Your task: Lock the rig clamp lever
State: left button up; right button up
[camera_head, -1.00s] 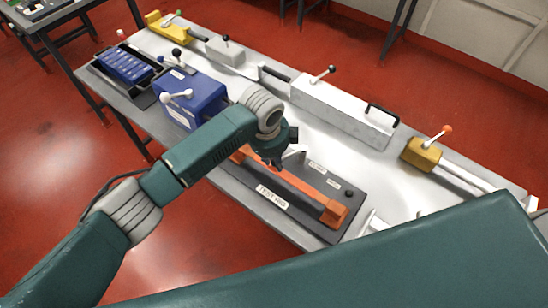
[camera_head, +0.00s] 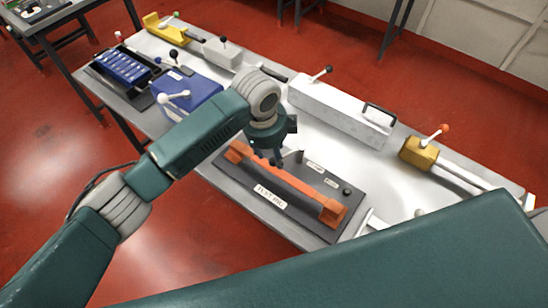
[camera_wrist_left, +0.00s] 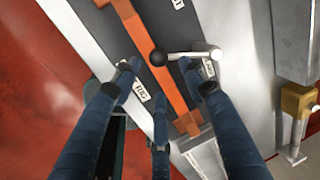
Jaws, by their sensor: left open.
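The test rig (camera_head: 305,217) is a dark plate with an orange bar (camera_head: 305,188) along it. My left gripper (camera_head: 272,160) points down over the rig, open and empty. Its fingertips (camera_wrist_left: 158,76) are spread around the knob in the picture; contact cannot be told. My right gripper is out of view.
A blue box (camera_head: 190,100) with a white-knobbed lever stands left of the rig. A long white box (camera_head: 340,110) with a black handle lies behind, and a yellow clamp block (camera_head: 418,152) to the right. A dark tray of blue cells (camera_head: 124,68) stands at the far left.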

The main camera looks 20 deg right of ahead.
pick_arm(q)
notch_tip(320, 180, up, 6)
jog(key=a, duration=0.1)
jog(key=shift+s+a, duration=0.15)
jog(key=shift+s, duration=0.15)
dwell(0.3)
